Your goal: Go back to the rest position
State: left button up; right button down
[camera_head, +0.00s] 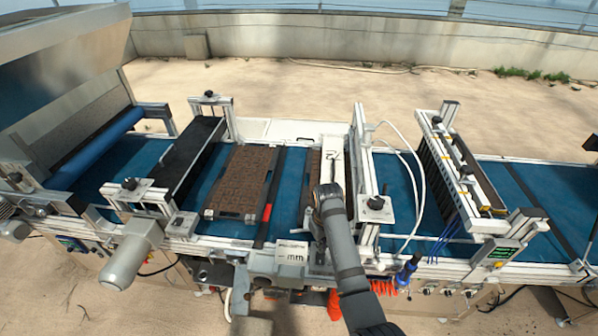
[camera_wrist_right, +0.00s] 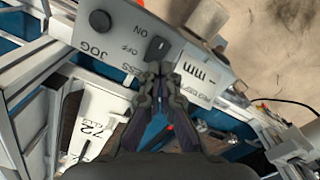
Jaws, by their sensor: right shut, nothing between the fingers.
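My right arm (camera_head: 345,260) comes in from the bottom of the head view and reaches up over the front edge of the seeder line. My right gripper (camera_wrist_right: 160,70) shows in the wrist view with its dark fingers together and nothing between them. It is over or close to a grey control panel (camera_wrist_right: 125,25) with a black knob and a switch marked JOG and OFF. I cannot tell whether the fingertips touch the panel. My left gripper is not in view.
The seeder line has a blue belt (camera_head: 395,175) and a brown soil-filled tray (camera_head: 240,180) lying left of my arm. White frames (camera_head: 365,150) and a brush unit (camera_head: 455,165) rise over the belt. A white label marked mm (camera_head: 292,252) is beside my arm. Sandy ground lies beyond.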

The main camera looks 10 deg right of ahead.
jog(key=shift+m+t, duration=0.3)
jog(key=shift+m, duration=0.1)
jog(key=s+d, duration=0.1)
jog(key=s+d+f, duration=0.1)
jog(key=s+d, duration=0.1)
jog(key=shift+s+d+f, duration=0.1)
jog(key=shift+s+f, duration=0.2)
jog(key=shift+f, duration=0.05)
jog(key=s+d+r+m+t+h, duration=0.1)
jog(key=s+d+r+t, duration=0.15)
jog(key=s, duration=0.55)
jog(key=s+d+r+t, duration=0.1)
jog(key=s+d+r, duration=0.2)
jog(key=s, duration=0.5)
jog(key=s+d+f+g+b, duration=0.15)
jog(key=f+b, duration=0.25)
jog(key=f, duration=1.4)
jog(key=s+d+f+b, duration=0.2)
jog(key=f+b, duration=0.2)
jog(key=f, duration=1.4)
jog(key=s+f+g+b, duration=0.1)
jog(key=s+f+b, duration=0.4)
jog(key=s+f, duration=1.2)
notch_tip(320, 180, down, 2)
jog(key=shift+d+f+m, duration=0.1)
jog(key=shift+d+m, duration=0.2)
jog(key=shift+d, duration=0.05)
